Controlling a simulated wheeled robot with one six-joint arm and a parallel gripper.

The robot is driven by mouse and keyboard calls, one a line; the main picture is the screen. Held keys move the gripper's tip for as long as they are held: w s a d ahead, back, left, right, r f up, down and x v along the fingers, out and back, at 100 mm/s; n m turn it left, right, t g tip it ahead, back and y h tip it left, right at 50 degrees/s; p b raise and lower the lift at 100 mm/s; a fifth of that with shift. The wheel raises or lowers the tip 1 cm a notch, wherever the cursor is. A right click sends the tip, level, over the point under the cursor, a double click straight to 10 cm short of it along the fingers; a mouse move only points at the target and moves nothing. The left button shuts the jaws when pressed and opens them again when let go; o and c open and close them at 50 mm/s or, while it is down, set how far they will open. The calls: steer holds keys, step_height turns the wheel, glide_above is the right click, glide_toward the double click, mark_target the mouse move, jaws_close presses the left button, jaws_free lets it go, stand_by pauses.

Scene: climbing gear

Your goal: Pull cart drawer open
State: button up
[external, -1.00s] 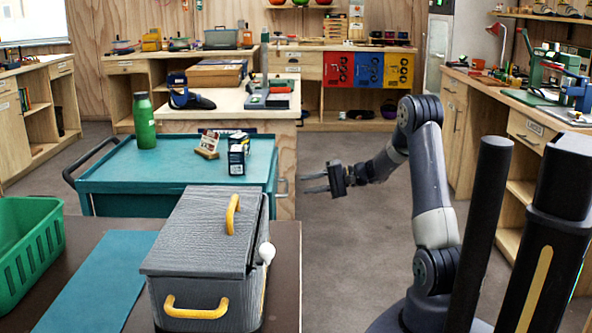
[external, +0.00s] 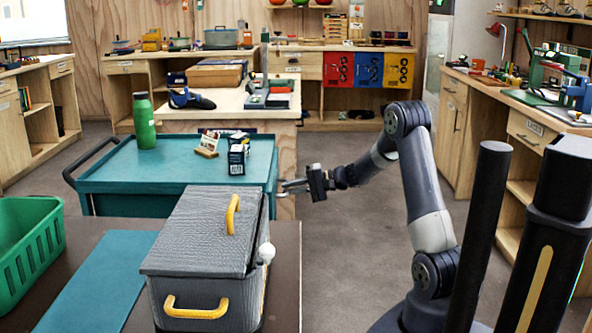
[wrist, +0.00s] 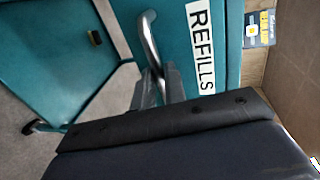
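The teal cart (external: 120,168) stands left of my arm, and its drawer side faces right toward my gripper (external: 291,185). In the wrist view the teal drawer front (wrist: 232,50) carries a white REFILLS label (wrist: 201,45). The drawer's silver bar handle (wrist: 149,35) runs beside the label. My gripper (wrist: 161,85) has one finger on each side of the handle's near part, with little gap left, and looks shut on it. The fingers hide part of the handle. I see no clear gap showing the drawer pulled out.
A green bottle (external: 144,122) and small boxes (external: 238,155) stand on the cart top. A grey case with yellow handles (external: 205,240) sits on the dark front table, close to the cart. A wooden bench (external: 225,115) is behind the cart. Floor (external: 345,240) to its right is clear.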

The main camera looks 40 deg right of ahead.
jaws_close()
steer(key=shift+s+d, duration=0.1)
steer(key=f+b+v, duration=0.1)
steer(key=f+v, duration=0.1)
steer(key=v, duration=1)
steer(key=f+b+v, duration=0.2)
steer(key=f+v, duration=0.1)
steer(key=v, duration=1)
steer(key=shift+v, duration=0.85)
steer(key=shift+f, duration=0.35)
steer(key=shift+o, duration=2.4)
jaws_free()
steer(key=p+v, duration=0.2)
steer(key=v, duration=0.9)
